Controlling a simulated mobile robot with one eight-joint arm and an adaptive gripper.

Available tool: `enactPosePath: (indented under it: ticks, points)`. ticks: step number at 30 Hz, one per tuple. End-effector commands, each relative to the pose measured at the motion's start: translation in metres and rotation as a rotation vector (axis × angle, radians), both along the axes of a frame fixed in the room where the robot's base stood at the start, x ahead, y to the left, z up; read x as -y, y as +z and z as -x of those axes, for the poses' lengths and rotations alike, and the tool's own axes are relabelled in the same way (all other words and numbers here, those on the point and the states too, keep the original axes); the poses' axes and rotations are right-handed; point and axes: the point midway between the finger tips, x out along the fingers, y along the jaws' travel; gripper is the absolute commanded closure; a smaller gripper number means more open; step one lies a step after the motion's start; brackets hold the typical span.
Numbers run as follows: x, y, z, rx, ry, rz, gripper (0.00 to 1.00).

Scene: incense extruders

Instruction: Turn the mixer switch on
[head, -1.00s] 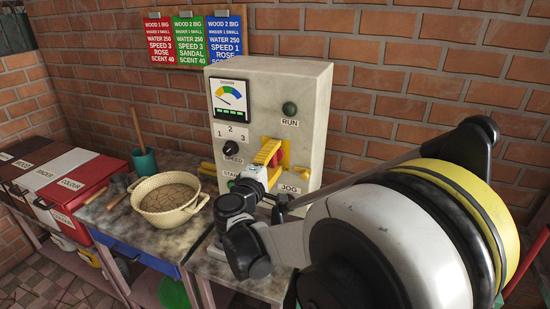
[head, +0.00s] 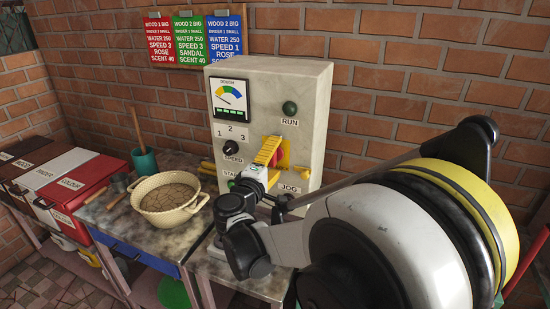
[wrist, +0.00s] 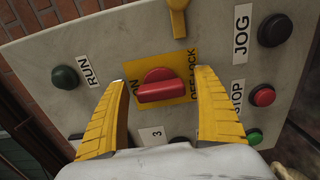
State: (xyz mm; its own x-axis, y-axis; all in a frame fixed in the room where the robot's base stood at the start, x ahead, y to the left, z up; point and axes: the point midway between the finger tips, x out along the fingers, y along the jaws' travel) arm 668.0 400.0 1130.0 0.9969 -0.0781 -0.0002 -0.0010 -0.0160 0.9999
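The mixer switch is a red rotary knob (wrist: 162,92) on a square yellow plate (wrist: 162,64), marked ON on the left and OFF LOCK on the right in the wrist view. Its grip bar lies roughly across that view. My gripper (wrist: 163,80) is open, with one yellow finger on each side of the knob. Gaps show between fingers and knob. In the head view, my gripper (head: 268,152) is at the front of the grey control box (head: 313,100) and partly hides the red knob (head: 279,151).
Around the switch are the green RUN button (wrist: 65,77), black JOG button (wrist: 275,30), red STOP button (wrist: 262,95) and a yellow lever (wrist: 177,18). A black speed dial (head: 232,128) sits left of my gripper. A cream bowl (head: 168,198) stands on the table to the left.

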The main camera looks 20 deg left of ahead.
Motion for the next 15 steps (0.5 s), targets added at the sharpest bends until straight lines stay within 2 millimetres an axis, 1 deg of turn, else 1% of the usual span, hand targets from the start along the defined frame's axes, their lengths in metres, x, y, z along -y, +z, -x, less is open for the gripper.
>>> enactPosePath:
  ticks: [4,7,11,15]
  points:
    - [-0.001,0.000,0.003,0.000,0.001,0.000,0.21]
    - [-0.002,0.000,0.013,0.000,0.001,0.001,0.21]
    - [-0.004,0.000,0.039,0.000,0.003,0.000,0.21]
    - [-0.007,0.000,0.072,0.000,0.004,0.000,0.21]
